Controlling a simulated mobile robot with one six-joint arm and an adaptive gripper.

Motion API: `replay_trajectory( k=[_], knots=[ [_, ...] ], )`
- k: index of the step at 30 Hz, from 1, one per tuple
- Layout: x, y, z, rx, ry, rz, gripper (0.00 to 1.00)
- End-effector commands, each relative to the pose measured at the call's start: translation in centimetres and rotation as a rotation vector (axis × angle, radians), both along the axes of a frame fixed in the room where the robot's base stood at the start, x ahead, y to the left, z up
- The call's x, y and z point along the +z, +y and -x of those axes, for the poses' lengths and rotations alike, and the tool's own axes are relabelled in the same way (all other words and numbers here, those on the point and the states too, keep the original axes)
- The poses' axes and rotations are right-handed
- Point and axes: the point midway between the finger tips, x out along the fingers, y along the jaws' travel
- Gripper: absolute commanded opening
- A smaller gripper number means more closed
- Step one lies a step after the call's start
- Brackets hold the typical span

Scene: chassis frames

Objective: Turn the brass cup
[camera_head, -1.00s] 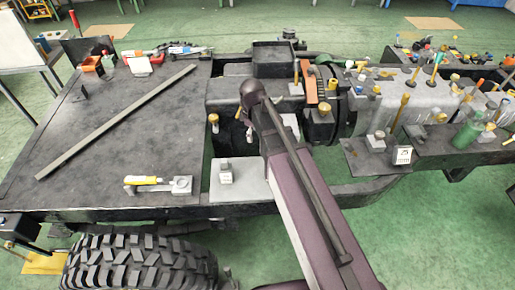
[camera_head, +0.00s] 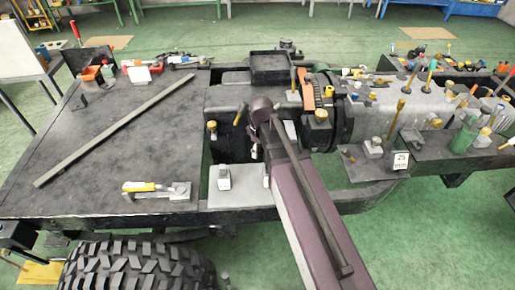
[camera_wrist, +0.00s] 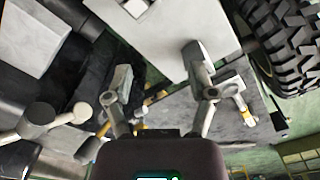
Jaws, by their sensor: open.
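Several brass-coloured caps show in the head view. One brass cap (camera_head: 212,126) tops a short post left of my arm, and a wider brass cap (camera_head: 321,115) sits on a black block right of it. I cannot tell which is the brass cup. In the head view my arm mostly hides the gripper, down beside the chassis gap. No brass cup is clear in the wrist view.
A pale plate with a small block (camera_head: 224,177) lies left of my arm. A yellow-handled tool (camera_head: 145,188) and a long bar (camera_head: 120,130) lie on the dark deck. A black tray (camera_head: 272,68) stands behind. A large tyre (camera_head: 140,264) is in front.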

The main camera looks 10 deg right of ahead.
Motion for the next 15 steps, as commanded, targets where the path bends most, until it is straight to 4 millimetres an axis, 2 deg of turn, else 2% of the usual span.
replay_trajectory(
  k=[8,15],
  knots=[
    [0.0,-2.3,2.0,-0.184,0.0,0.0,0.72],
    [0.0,-5.9,5.4,-0.53,0.0,0.0,0.72]
  ],
)
